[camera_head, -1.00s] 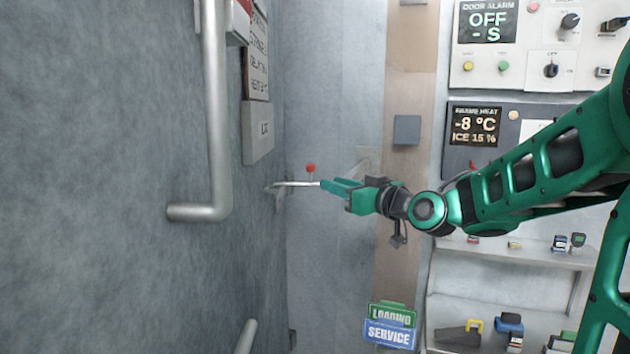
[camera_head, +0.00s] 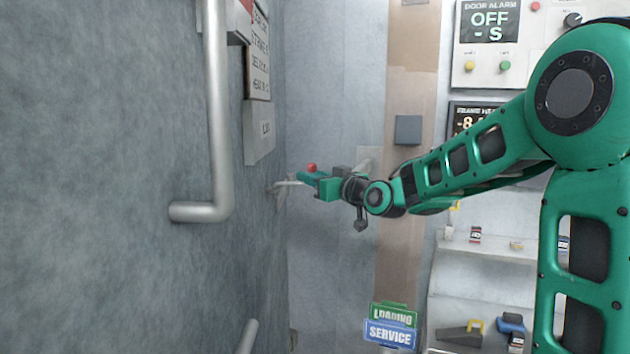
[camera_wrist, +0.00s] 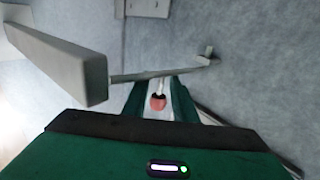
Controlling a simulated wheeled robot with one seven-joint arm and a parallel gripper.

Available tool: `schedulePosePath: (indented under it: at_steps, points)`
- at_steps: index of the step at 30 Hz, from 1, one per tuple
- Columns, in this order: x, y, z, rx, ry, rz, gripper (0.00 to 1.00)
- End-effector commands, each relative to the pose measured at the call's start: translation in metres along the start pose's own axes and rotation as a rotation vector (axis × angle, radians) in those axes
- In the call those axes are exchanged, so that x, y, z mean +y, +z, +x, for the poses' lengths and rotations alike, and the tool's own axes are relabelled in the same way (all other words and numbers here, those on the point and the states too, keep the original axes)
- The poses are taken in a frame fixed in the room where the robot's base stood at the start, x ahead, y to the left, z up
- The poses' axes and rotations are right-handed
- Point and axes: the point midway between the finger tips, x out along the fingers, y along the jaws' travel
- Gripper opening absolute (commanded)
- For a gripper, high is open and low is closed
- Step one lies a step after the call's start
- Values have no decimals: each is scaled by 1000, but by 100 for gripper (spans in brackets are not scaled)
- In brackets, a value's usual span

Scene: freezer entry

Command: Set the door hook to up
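The door hook is a thin metal bar (camera_head: 284,184) standing out from the grey door, with a red knob (camera_head: 311,167) on a short stem. It lies roughly level in the head view. My gripper (camera_head: 306,178) is at the hook's outer end, partly covering the bar, with the knob just above its fingertips in that view. In the wrist view, the bar (camera_wrist: 140,74) crosses ahead of the fingertips, and the knob (camera_wrist: 158,102) sits between my two green fingers (camera_wrist: 160,98). The fingers are apart, with gaps showing beside the knob. Whether either finger touches the hook is unclear.
A long metal door handle (camera_head: 217,110) stands out at left, with a grey box (camera_head: 258,133) on the door above the hook. A grey wall block (camera_head: 407,130), loading and service signs (camera_head: 391,328) and a control panel (camera_head: 490,60) are to the right.

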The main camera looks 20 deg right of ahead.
Motion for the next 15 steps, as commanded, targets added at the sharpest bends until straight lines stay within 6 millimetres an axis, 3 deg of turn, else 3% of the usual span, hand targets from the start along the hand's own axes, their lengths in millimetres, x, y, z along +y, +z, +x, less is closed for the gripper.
schedulePosePath:
  at_steps: [4, 8, 15]
  points:
    - [0, 0, 0, 0, 0, 0, 25]
    - [0, 0, 0, 0, 0, 0, 0]
    - [0, 0, 0, 1, -1, 0, 0]
